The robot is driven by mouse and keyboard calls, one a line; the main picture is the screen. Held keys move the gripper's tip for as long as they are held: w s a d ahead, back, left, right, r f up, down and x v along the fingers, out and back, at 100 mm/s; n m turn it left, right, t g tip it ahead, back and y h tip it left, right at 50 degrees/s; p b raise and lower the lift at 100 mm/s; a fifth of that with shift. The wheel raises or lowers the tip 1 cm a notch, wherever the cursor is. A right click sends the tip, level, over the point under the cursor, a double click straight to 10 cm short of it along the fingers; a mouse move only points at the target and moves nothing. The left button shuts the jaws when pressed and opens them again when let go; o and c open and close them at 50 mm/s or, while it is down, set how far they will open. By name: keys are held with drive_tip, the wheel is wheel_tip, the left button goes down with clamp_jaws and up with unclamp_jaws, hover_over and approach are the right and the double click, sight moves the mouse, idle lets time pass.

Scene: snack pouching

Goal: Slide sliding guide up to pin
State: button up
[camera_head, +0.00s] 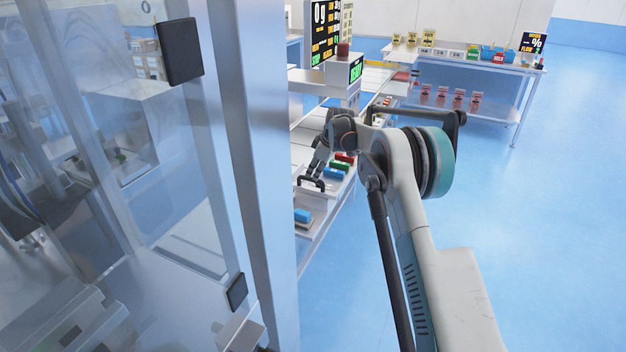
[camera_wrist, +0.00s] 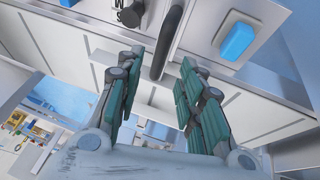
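My gripper (camera_wrist: 158,68) is open in the wrist view, with its teal-padded fingers spread. A black bar handle (camera_wrist: 168,40) lies in the gap between the fingertips, and neither finger visibly touches it. A black handle also shows in the head view (camera_head: 311,183), at the front edge of the bench just below my gripper (camera_head: 318,160). It seems to belong to the sliding guide, but I cannot make out the guide's full shape. I cannot pick out the pin in either view.
A clear-panelled machine with a metal post (camera_head: 250,150) blocks the left of the head view. A back table (camera_head: 470,64) holds small packs. Blue floor at right is clear.

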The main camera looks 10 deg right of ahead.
hover_over(311, 187)
drive_tip(key=s, duration=0.2)
drive_tip(key=shift+w+d+f+b, duration=0.1)
drive_tip(key=shift+f+b, duration=0.15)
drive_tip(key=shift+f, duration=0.8)
drive_tip(key=shift+w+d+f+b, duration=0.1)
drive_tip(key=shift+f+b, duration=0.1)
drive_tip(key=shift+f, duration=0.85)
clamp_jaws()
